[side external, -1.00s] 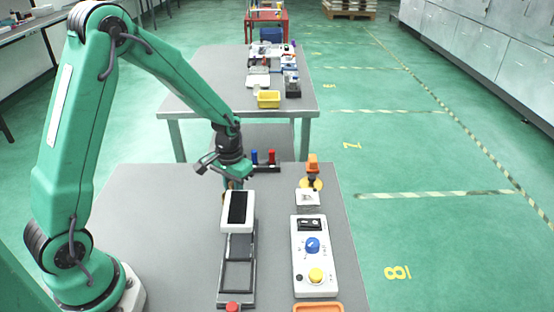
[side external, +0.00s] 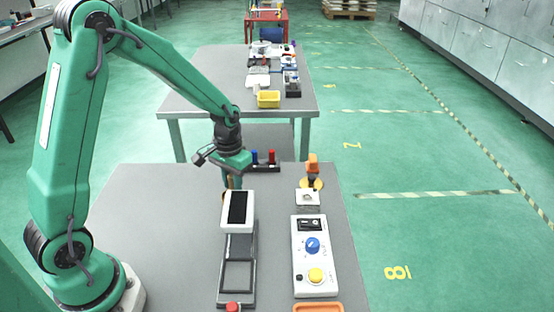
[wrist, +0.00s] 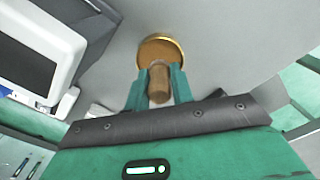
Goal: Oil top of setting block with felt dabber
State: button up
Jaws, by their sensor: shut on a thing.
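In the wrist view my gripper (wrist: 160,84) has its two green fingers shut on a brown, wood-coloured cylindrical handle (wrist: 157,82), which looks like the felt dabber. Its lower end is over or in a round brass-rimmed dish (wrist: 161,50); I cannot tell whether it touches. In the side view my gripper (side external: 229,178) points down behind the white box with a dark screen (side external: 237,211), which hides most of the fingertips and dish. A small white square block (side external: 307,198) with a grey mark on top stands to the right, possibly the setting block.
An orange-topped tool (side external: 312,165) stands on a yellow disc behind the white block. A white control panel (side external: 315,265) with blue and yellow knobs is nearer. A dark rack (side external: 263,168) holds blue and red pieces. The grey table (side external: 160,215) is clear at left.

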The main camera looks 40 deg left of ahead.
jog(key=shift+r, duration=2.25)
